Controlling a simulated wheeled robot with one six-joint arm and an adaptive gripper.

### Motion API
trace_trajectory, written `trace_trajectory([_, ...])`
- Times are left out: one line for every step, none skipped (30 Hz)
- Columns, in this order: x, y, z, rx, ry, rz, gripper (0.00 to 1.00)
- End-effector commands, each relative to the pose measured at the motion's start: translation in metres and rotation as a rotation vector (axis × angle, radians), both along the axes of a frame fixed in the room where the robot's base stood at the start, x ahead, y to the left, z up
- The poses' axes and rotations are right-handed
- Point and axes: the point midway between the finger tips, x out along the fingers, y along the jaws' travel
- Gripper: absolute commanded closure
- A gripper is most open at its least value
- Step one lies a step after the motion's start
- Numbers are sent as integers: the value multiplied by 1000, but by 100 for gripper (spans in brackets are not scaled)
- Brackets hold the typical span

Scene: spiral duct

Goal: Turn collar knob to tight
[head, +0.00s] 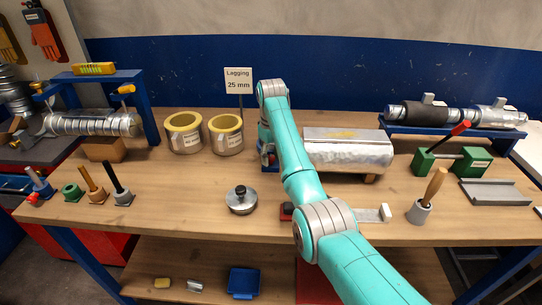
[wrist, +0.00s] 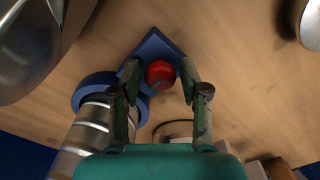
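The red knob (wrist: 160,73) shows in the wrist view on a blue angled base (wrist: 152,47). A blue ring-shaped collar (wrist: 93,88) sits beside it, around a ribbed silver duct (wrist: 88,128). My gripper (wrist: 159,70) is open, with one finger on each side of the knob and a visible gap at each side. In the head view, my arm hides the knob and the gripper; only bits of a blue part (head: 268,160) show beside the arm. I see no marking for the knob's setting.
Two tape rolls (head: 184,133) and a "Lagging 25 mm" sign (head: 238,81) stand to the left. A round metal weight (head: 241,200) sits in front. A green clamp with a red handle (head: 452,160) stands right.

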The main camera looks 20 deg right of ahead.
Motion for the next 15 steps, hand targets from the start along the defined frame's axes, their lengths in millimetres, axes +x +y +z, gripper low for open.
trace_trajectory([0,0,0,0,0,0,75])
trace_trajectory([0,0,0,0,0,0,83])
trace_trajectory([0,0,0,0,0,0,93])
trace_trajectory([0,0,0,0,0,0,100])
trace_trajectory([0,0,0,0,0,0,100])
trace_trajectory([0,0,0,0,0,0,100])
trace_trajectory([0,0,0,0,0,0,100])
trace_trajectory([0,0,0,0,0,-1,100])
trace_trajectory([0,0,0,0,0,-3,100])
trace_trajectory([0,0,0,0,0,-5,100])
trace_trajectory([0,0,0,0,0,-9,100])
trace_trajectory([0,0,0,0,0,-15,100])
trace_trajectory([0,0,0,0,0,-21,100])
trace_trajectory([0,0,0,0,0,-29,100])
trace_trajectory([0,0,0,0,0,-43,100])
